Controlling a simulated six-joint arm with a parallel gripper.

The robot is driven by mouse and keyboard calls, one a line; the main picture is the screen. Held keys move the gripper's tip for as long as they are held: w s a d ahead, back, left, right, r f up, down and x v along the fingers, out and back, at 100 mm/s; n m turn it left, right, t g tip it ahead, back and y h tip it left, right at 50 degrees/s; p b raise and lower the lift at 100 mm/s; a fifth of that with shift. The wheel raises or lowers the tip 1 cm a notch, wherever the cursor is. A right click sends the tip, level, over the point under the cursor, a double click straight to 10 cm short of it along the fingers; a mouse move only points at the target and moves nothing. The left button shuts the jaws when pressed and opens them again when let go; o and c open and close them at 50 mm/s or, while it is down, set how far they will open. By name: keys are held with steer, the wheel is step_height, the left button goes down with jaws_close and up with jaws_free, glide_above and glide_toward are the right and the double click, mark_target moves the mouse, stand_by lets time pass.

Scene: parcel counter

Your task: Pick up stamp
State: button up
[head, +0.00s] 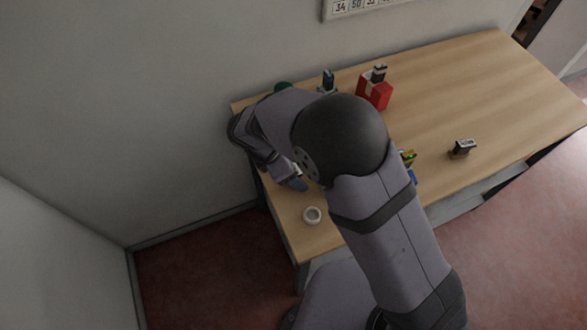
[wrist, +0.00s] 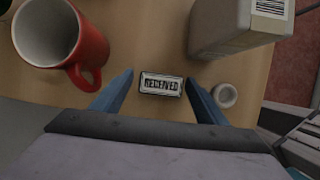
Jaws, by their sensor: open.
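In the head view, my gripper (head: 297,184) is low over the counter's near left end. My own arm hides the stamp there.
A red mug (wrist: 91,47) stands left of the stamp and a box with a barcode (wrist: 232,30) stands right. A white ring (wrist: 225,95) lies close to the right finger. A dark labelled block (head: 462,149) sits apart on the counter (head: 480,85), whose right side is mostly clear.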

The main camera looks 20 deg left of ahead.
steer(key=shift+w+d+f, duration=0.1)
steer(key=shift+d+f, duration=0.05)
steer(key=shift+f, duration=0.3)
steer(key=c, duration=1.1)
steer(key=shift+c, duration=0.2)
steer(key=shift+r, duration=0.2)
